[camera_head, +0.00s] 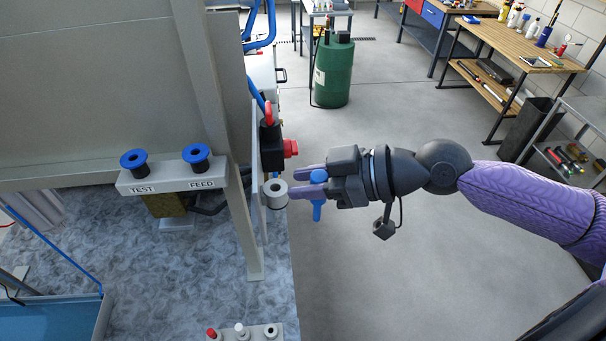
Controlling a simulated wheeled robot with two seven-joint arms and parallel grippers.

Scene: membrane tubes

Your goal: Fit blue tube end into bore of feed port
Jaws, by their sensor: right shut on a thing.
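The feed port (196,155) is on the right of a pale block, above the label FEED. It has a blue collar around a dark bore, and nothing is in it. My right gripper (299,182) is to the right of the block, beyond the grey frame post. It is shut on a short blue piece (317,211), which looks like the blue tube end. The piece sticks out past the lower finger, and its middle is hidden by the fingers. No tube is seen running from it. My left gripper is not in view.
A similar TEST port (133,161) sits left of the feed port. A grey post (242,225) stands between block and gripper. A white hollow cylinder (276,191) and a red knob (290,148) are close to the fingertips. The floor below the gripper is clear.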

